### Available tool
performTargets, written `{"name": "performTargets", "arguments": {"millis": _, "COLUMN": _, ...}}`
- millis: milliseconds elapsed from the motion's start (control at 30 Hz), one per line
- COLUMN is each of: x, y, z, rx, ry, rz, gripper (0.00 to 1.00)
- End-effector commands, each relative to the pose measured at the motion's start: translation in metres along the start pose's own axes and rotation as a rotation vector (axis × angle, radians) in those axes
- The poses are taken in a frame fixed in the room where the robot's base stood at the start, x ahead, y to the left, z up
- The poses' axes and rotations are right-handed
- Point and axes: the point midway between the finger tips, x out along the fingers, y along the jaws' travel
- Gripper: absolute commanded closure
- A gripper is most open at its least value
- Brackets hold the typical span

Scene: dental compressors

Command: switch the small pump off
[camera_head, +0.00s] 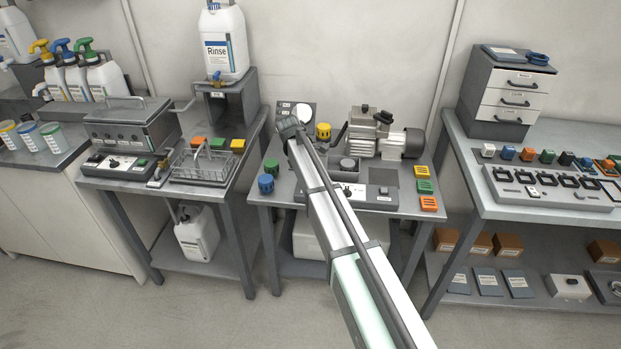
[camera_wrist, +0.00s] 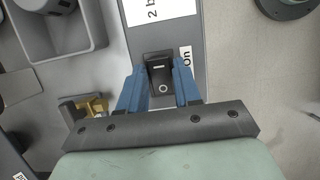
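In the wrist view, my gripper (camera_wrist: 158,92) has two blue fingers, open and apart. A black rocker switch (camera_wrist: 160,72) shows between and just beyond the fingertips, with a white bar mark and a circle mark. I cannot tell whether the fingers touch it or which side is pressed. A label reading "On" (camera_wrist: 187,57) lies to its right, on a dark grey panel (camera_wrist: 164,38). In the head view, a pump with a grey motor (camera_head: 375,135) stands on the middle table, right of my arm.
The middle table (camera_head: 410,207) also holds a blue canister (camera_head: 266,184), a yellow cap (camera_head: 323,131) and coloured blocks (camera_head: 425,186) at its right edge.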

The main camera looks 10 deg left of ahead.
Motion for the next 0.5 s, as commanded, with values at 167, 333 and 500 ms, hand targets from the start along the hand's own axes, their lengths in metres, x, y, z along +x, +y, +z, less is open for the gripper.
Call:
{"name": "performTargets", "arguments": {"millis": 167, "x": 0.0000, "y": 0.0001, "z": -0.0001, "rx": 0.000, "ry": 0.001, "rz": 0.000, "gripper": 0.49}}
{"name": "performTargets", "arguments": {"millis": 333, "x": -0.0001, "y": 0.0002, "z": -0.0003, "rx": 0.000, "ry": 0.002, "rz": 0.000, "gripper": 0.47}}
{"name": "performTargets", "arguments": {"millis": 500, "x": -0.0030, "y": 0.0005, "z": -0.0004, "rx": 0.000, "ry": 0.002, "rz": 0.001, "gripper": 0.47}}
